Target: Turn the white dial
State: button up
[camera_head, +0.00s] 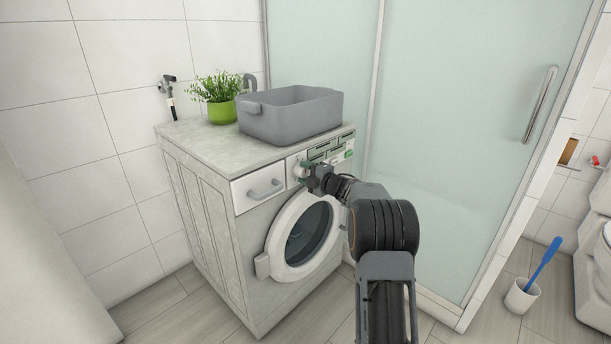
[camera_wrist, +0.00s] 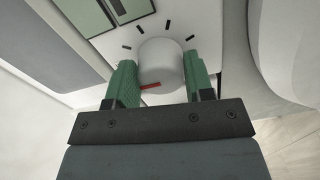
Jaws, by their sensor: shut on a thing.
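The white dial (camera_wrist: 160,62) is on the washing machine's front panel, with a red pointer mark on its near side and black tick marks around its far side. My gripper (camera_wrist: 162,84) has a green finger on each side of the dial and is shut on it. In the head view my gripper (camera_head: 308,177) reaches the upper front panel of the washing machine (camera_head: 250,235). The dial is small there and partly hidden behind my gripper.
The round door (camera_head: 306,235) of the machine is closed below my gripper. A grey basket (camera_head: 290,122) and a green potted plant (camera_head: 222,110) stand on top. A glass shower door (camera_head: 470,130) is close on the right.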

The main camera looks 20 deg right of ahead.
jog(key=shift+f, duration=0.1)
jog(key=o, duration=0.9)
jog(key=shift+s, duration=0.1)
jog(key=p+v, duration=0.2)
jog(key=v, duration=1.1)
jog(key=shift+s+d, duration=0.15)
jog(key=shift+s, duration=0.2)
